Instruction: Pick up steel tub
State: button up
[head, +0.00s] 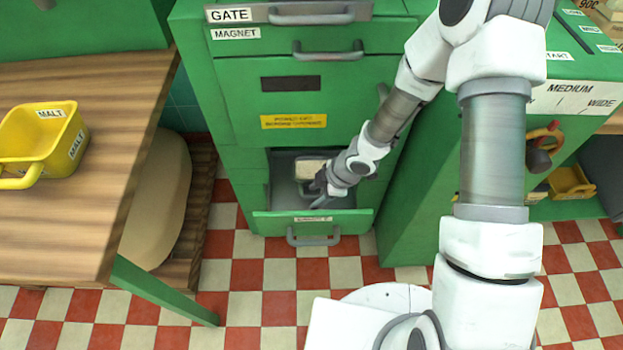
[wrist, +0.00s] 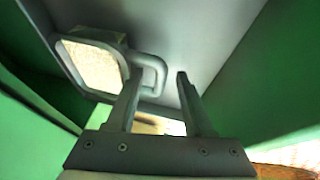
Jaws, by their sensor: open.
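The steel tub (head: 310,168) sits in the open bottom drawer (head: 356,220) of the green cabinet. It is small and grey, with pale contents and a looped grey handle. In the wrist view the tub (wrist: 122,44) is at the upper left, its handle reaching right toward my fingers. My gripper (head: 316,196) is inside the drawer, right at the tub. In the wrist view my gripper (wrist: 158,76) is open, with the handle close to the left fingertip. I cannot tell whether they touch. My wrist hides part of the tub in the head view.
Green drawer walls stand close on both sides of my gripper. A wooden table (head: 75,220) with a yellow MALT tub (head: 50,140) is at the left. A beige sack (head: 160,200) stands under it. Another green unit (head: 425,205) is at the right. The checkered floor (head: 270,275) in front is open.

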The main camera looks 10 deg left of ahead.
grip_shut()
jog(key=shift+r, duration=0.2)
dwell(0.3)
